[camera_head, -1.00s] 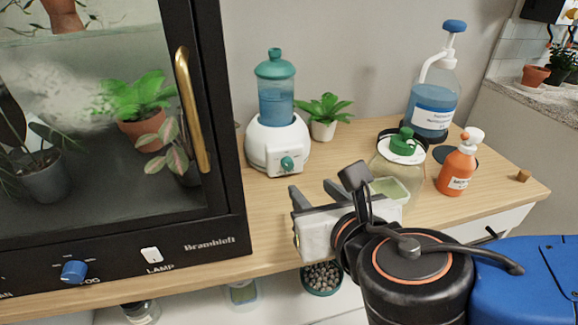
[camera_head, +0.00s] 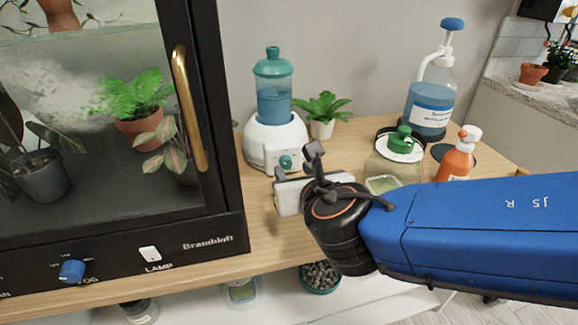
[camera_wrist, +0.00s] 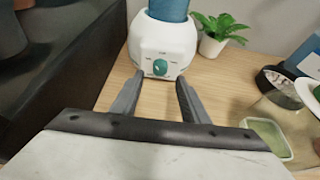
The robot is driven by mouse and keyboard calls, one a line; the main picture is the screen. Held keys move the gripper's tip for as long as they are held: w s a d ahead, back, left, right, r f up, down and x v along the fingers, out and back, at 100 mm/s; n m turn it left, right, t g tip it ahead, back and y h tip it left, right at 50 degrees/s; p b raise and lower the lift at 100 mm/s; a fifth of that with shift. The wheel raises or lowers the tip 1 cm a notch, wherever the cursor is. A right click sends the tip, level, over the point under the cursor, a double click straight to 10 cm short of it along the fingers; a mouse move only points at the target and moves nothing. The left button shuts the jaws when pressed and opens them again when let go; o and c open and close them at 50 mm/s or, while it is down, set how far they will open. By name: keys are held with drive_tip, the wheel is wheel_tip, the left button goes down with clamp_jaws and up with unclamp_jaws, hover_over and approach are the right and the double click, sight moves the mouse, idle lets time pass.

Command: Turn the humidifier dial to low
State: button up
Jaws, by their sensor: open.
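The humidifier (camera_head: 262,140) has a rounded white base and a blue water tank with a teal cap. It stands upright on the wooden counter, right of the black cabinet. Its teal dial (camera_head: 286,162) is on a pale front plate; the dial also shows in the wrist view (camera_wrist: 160,67), with marks around it too small to read. My gripper (camera_wrist: 155,88) is open and empty, its two fingers pointing at the humidifier. The dial lies beyond and between the fingertips, apart from them. In the head view my wrist hides most of the fingers.
The black glass cabinet (camera_head: 215,225) with a brass handle stands close on the left. A glass jar (camera_head: 392,160), a blue bottle (camera_head: 430,105) and an orange bottle (camera_head: 455,163) stand to the right.

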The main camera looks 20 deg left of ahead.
sight(287, 165)
drive_tip(key=shift+x, duration=2.6)
drive_tip(key=shift+c, duration=0.6)
clamp_jaws()
